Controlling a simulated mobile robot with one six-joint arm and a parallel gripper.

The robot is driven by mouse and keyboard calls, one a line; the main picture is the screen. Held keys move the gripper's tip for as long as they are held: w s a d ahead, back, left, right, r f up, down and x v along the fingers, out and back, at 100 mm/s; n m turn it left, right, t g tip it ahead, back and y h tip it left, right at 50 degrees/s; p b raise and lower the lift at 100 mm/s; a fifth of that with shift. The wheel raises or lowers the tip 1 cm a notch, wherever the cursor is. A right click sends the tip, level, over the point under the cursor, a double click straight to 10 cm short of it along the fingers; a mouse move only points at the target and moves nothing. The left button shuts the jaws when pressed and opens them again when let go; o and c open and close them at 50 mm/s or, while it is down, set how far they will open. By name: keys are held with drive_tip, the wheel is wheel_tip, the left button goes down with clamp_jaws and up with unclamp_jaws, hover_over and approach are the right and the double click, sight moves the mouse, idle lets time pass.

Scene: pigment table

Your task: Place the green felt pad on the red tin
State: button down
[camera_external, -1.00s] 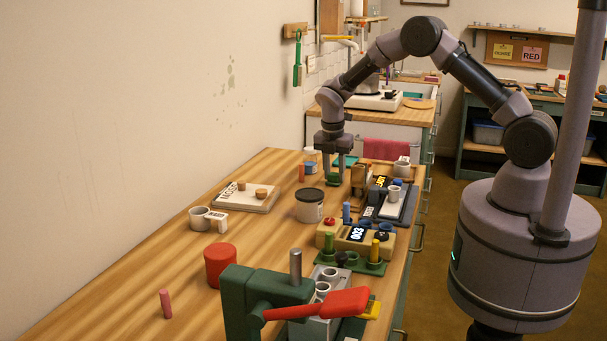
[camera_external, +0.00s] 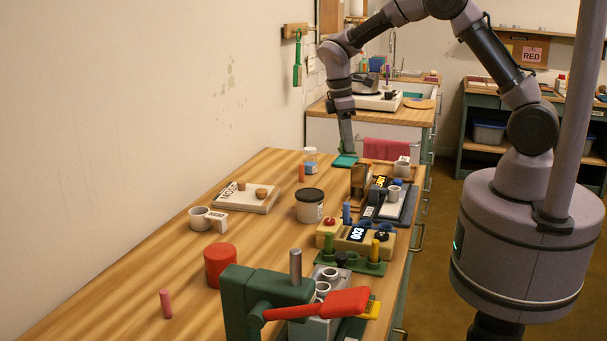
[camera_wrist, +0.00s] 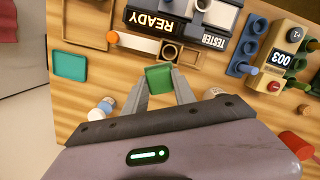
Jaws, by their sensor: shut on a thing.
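The green felt pad (camera_wrist: 158,78) is held between the two fingers of my gripper (camera_wrist: 160,76) in the wrist view. In the external view my gripper (camera_external: 346,140) is tilted and raised above the far end of the table, and the pad is hard to make out there. The red tin (camera_external: 220,265) is a short upright cylinder on the near left part of the table, far from my gripper. A red cylinder (camera_wrist: 298,143), probably the same tin, shows at the lower right of the wrist view.
A teal pad (camera_external: 345,161) lies at the table's far end. Devices line the right edge. Bare wood surrounds the tin's left side.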

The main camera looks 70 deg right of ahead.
drive_tip(key=s+a+f+m+b, duration=0.1)
drive_tip(key=s+a+f, duration=0.1)
drive_tip(key=a+f, duration=0.1)
drive_tip(key=s+a+f+m+b, duration=0.1)
drive_tip(key=s+a+f+m, duration=0.1)
drive_tip(key=a, duration=0.3)
drive_tip(key=s+a+f+m+b, duration=0.1)
drive_tip(key=s+a+f+m, duration=0.1)
drive_tip(key=s+a+f, duration=0.1)
drive_tip(key=shift+s+a+f+y, duration=0.2)
drive_tip(key=shift+a+f+y, duration=0.2)
drive_tip(key=shift+a, duration=0.15)
drive_tip(key=w+a+r+m+p, duration=0.2)
drive_tip(key=w+r+m+p, duration=0.2)
drive_tip(key=p, duration=0.1)
wheel_tip(320, 180, up, 7)
drive_tip(key=m+t+y+p, duration=0.1)
drive_tip(key=m+t+p, duration=0.2)
drive_tip(key=m+p, duration=1.3)
hover_over(218, 251)
drive_tip(key=b, duration=0.7)
drive_tip(key=m, duration=0.7)
drive_tip(key=f+b, duration=0.1)
drive_tip(key=f, duration=0.1)
drive_tip(key=f+b, duration=0.1)
drive_tip(key=f, duration=0.2)
drive_tip(key=f+b, duration=0.2)
drive_tip(key=shift+s+d+f, duration=0.2)
drive_tip(key=shift+d+f, duration=0.05)
drive_tip(key=shift+f, duration=0.15)
